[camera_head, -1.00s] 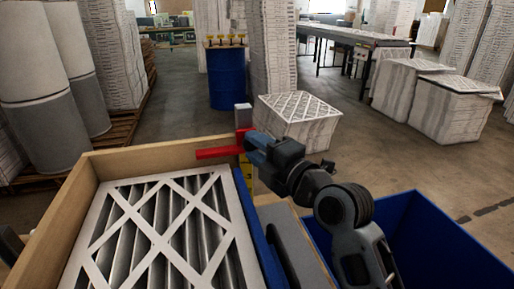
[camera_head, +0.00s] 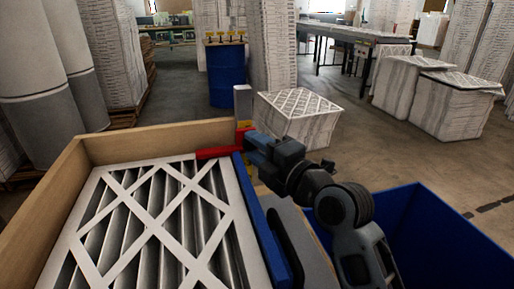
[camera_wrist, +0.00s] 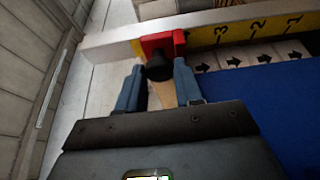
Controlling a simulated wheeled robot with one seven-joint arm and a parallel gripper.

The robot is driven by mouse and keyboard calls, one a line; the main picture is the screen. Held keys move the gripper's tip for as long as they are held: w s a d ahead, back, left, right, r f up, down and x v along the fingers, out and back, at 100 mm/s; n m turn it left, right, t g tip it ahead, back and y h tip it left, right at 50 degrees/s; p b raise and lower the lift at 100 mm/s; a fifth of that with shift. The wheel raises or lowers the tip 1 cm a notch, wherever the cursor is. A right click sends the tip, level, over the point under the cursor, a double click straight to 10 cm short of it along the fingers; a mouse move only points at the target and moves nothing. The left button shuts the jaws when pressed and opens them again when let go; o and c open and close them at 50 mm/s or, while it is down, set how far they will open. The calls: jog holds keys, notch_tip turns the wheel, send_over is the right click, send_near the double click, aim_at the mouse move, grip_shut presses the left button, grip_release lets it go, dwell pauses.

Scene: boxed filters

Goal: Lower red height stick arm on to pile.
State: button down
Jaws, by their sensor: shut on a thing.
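The red height stick arm (camera_head: 220,152) reaches left from the upright stick (camera_head: 242,104) over the far right corner of the filter pile (camera_head: 150,230). It is level and very close to the top filter's white frame; I cannot tell if they touch. My gripper (camera_head: 256,148) is at the arm's right end. In the wrist view, my gripper (camera_wrist: 158,72) is shut on the dark knob (camera_wrist: 157,67) of the red slider (camera_wrist: 160,43). The slider sits on the yellow numbered scale (camera_wrist: 245,33).
The pile lies in a wooden-walled box (camera_head: 160,138) with a blue strip (camera_head: 262,220) along its right side. A blue bin (camera_head: 420,235) stands to the right. A white stack of filters (camera_head: 300,118) stands on the floor beyond.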

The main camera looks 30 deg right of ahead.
jog(key=c, duration=0.7)
grip_release()
jog(key=shift+c, duration=0.2)
jog(key=s+d+b, duration=0.1)
jog(key=s, duration=0.6)
jog(key=shift+s+d, duration=0.25)
jog(key=shift+s, duration=0.1)
